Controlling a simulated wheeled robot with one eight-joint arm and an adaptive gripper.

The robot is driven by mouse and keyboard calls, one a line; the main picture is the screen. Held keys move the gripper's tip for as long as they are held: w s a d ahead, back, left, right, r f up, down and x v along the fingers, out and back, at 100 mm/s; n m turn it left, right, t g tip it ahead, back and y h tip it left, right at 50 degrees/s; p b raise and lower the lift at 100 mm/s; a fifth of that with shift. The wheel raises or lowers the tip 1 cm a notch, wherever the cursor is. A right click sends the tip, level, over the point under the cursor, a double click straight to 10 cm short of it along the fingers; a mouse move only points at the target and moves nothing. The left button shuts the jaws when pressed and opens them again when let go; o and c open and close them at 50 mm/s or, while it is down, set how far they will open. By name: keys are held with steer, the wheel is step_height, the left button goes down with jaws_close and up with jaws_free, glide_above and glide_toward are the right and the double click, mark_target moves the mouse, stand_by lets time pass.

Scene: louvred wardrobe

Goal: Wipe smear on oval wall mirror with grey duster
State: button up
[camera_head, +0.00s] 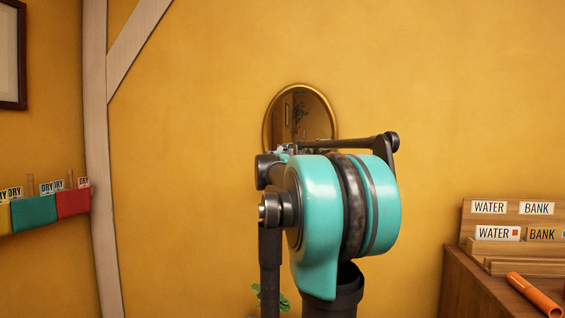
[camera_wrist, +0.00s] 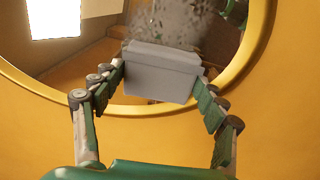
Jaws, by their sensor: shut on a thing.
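The oval wall mirror (camera_head: 300,106) with a gold frame hangs on the yellow wall, its lower part hidden behind my arm in the head view. In the wrist view the mirror's gold rim (camera_wrist: 262,40) curves around my gripper (camera_wrist: 163,82). My gripper is shut on the grey duster (camera_wrist: 160,75), a pale grey block held between both fingers, in front of the mirror's lower part. A speckled grey smear (camera_wrist: 172,30) shows on the glass just beyond the duster's far edge. I cannot tell whether the duster touches the glass.
A wooden cabinet (camera_head: 490,290) at the right bears wooden racks labelled WATER and BANK (camera_head: 508,210) and an orange cylinder (camera_head: 535,295). At the left are coloured holders labelled DRY (camera_head: 35,212) and a pale timber post (camera_head: 97,150). The wall around the mirror is bare.

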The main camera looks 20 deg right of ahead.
steer(key=s+d, duration=0.5)
steer(key=d, duration=0.3)
steer(key=shift+s+d, duration=0.35)
steer(key=shift+d, duration=0.05)
stand_by(0.6)
steer(key=shift+a, duration=0.1)
steer(key=shift+w+a+r, duration=1.1)
steer(key=shift+w+a, duration=2.1)
steer(key=shift+a, duration=1.4)
steer(key=s+d, duration=0.6)
steer(key=d, duration=0.3)
steer(key=shift+s+d, duration=0.15)
steer(key=shift+s, duration=0.15)
steer(key=w+a, duration=0.4)
steer(key=a, duration=0.2)
steer(key=shift+w+a, duration=0.25)
steer(key=shift+w, duration=0.05)
